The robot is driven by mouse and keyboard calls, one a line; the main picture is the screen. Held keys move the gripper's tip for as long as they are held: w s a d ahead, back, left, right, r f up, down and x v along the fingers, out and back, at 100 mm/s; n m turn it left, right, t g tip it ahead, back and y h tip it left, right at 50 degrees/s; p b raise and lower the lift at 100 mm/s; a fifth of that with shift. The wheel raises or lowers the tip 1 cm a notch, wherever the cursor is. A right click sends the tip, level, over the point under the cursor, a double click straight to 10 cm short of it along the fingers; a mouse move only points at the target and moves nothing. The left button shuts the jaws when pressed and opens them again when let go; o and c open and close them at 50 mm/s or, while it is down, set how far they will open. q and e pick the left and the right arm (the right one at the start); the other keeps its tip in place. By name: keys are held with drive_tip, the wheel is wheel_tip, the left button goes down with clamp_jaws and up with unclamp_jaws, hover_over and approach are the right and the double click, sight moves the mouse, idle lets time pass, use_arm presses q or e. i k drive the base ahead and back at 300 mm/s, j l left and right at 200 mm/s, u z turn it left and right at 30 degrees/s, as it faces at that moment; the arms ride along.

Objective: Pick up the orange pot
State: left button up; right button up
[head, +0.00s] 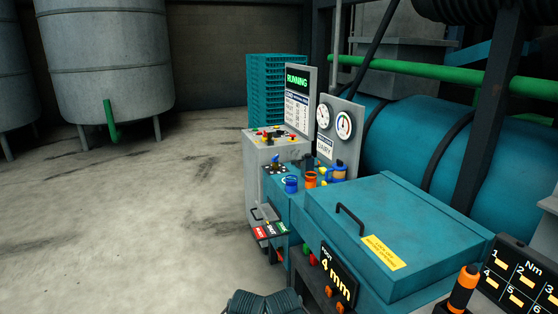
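The orange pot (311,180) is a small upright orange cylinder. It stands on the teal machine ledge (299,198), behind the large teal lidded box. A blue pot (291,184) stands just to its left, and a yellow and blue item (336,173) is close on its right. I see neither of my grippers in the head view. Nothing is seen holding the orange pot.
The teal box lid (400,226) with a black handle (350,217) fills the space in front. A gauge panel (339,128) and a "RUNNING" screen (297,85) rise behind the pots. An orange-handled tool (465,287) stands at lower right. Open floor (150,220) lies left.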

sight(311, 180)
drive_tip(key=i+z, duration=0.35)
drive_tip(key=i, duration=0.15)
drive_tip(key=i+j+z, duration=0.1)
drive_tip(key=z, duration=0.3)
drive_tip(key=j+z, duration=0.2)
drive_tip(key=z, duration=0.2)
drive_tip(key=j+z, duration=0.2)
drive_tip(key=z, duration=0.2)
drive_tip(key=j+z, duration=0.35)
drive_tip(key=j, duration=0.65)
drive_tip(key=j+z, duration=0.35)
drive_tip(key=j, duration=1.15)
drive_tip(key=k+j, duration=0.15)
drive_tip(key=j, duration=0.35)
drive_tip(key=i+l, duration=0.25)
drive_tip(key=i, duration=0.25)
